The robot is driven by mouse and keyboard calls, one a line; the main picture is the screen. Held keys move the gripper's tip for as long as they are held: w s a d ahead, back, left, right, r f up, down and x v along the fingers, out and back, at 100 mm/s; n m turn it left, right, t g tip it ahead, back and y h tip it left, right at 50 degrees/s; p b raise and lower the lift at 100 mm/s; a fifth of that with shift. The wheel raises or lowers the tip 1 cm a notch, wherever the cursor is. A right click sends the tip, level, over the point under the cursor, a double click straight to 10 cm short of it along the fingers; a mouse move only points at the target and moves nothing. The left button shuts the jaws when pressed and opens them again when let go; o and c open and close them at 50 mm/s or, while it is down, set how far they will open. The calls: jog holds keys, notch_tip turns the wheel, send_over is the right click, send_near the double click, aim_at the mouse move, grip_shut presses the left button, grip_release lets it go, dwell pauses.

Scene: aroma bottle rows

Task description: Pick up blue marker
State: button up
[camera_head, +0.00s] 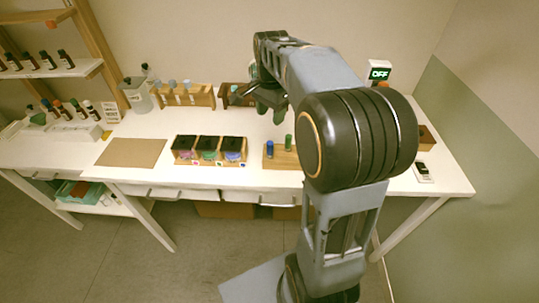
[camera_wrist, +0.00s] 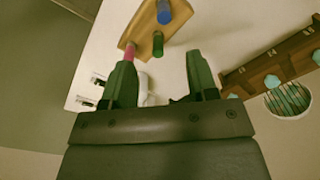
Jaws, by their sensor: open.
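The blue marker (camera_head: 270,149) stands upright in a small wooden holder (camera_head: 283,162) near the table's front edge. It shows at the top of the wrist view (camera_wrist: 164,12), in the same holder (camera_wrist: 143,28). A green marker (camera_head: 288,142) stands beside it, also in the wrist view (camera_wrist: 157,45). A pink one (camera_wrist: 130,50) shows in the wrist view, partly behind a finger. My gripper (camera_wrist: 161,72) is open and empty. In the head view my gripper (camera_head: 257,96) is above the table, behind the holder. My arm hides the holder's right part.
Three wooden bins (camera_head: 208,150) stand left of the holder, with a brown mat (camera_head: 131,153) further left. A bottle rack (camera_head: 187,96) stands at the back. A small device (camera_head: 423,170) lies at the right. A sign reading OFF (camera_head: 380,73) stands behind my arm.

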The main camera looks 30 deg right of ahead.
send_over(270, 143)
jog(key=shift+m, duration=0.4)
jog(key=f, duration=0.7)
jog(key=shift+s+d+f, duration=0.15)
jog(key=shift+d+f, duration=0.1)
jog(key=shift+f, duration=0.1)
jog(key=shift+w+a+f+p, duration=0.1)
jog(key=shift+f+p, duration=0.2)
jog(key=shift+f, duration=1.3)
jog(key=shift+w+a+f+p, duration=0.1)
jog(key=shift+f+p, duration=0.15)
jog(key=shift+f, duration=1.35)
jog(key=shift+c, duration=0.2)
jog(key=c, duration=0.9)
